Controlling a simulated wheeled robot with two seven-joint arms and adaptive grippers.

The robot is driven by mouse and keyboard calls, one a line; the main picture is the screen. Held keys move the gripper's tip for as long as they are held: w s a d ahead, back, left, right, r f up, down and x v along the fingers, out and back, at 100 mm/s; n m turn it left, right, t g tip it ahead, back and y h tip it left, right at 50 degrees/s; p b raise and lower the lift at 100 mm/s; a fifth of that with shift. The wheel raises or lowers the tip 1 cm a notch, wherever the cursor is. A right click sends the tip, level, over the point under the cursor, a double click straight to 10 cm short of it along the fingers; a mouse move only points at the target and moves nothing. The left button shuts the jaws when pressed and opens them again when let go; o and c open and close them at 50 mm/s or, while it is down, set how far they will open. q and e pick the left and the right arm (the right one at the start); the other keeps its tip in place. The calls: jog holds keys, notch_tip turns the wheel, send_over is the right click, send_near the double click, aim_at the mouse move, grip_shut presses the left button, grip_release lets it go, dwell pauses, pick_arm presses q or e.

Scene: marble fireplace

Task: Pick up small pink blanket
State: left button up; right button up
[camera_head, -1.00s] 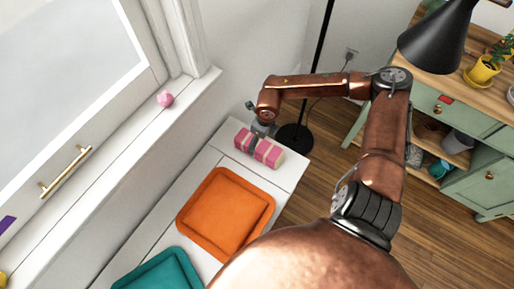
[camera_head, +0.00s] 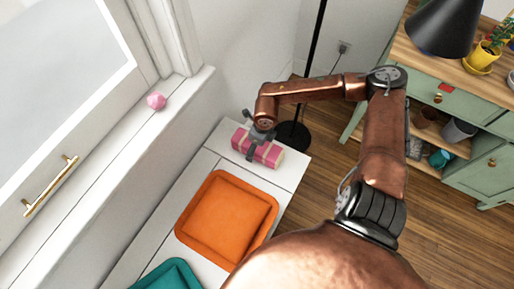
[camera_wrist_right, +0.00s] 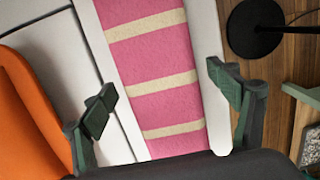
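The small pink blanket (camera_head: 268,153), rolled or folded and banded with cream stripes, lies on the far end of the white bench. It also fills the middle of the right wrist view (camera_wrist_right: 164,75). My right gripper (camera_head: 256,143) is directly over the blanket in the head view. In the right wrist view its two fingers (camera_wrist_right: 168,103) are spread wide, one on each side of the blanket, with gaps between them and it. The gripper holds nothing. My left gripper is not in view.
An orange cushion (camera_head: 227,217) and a teal cushion (camera_head: 170,277) lie on the white bench (camera_head: 187,185). A black lamp base (camera_head: 292,135) stands on the floor beyond the bench. A pink object (camera_head: 156,100) sits on the windowsill. A green cabinet (camera_head: 462,105) is at right.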

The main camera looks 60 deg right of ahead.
jog(key=c, duration=1.3)
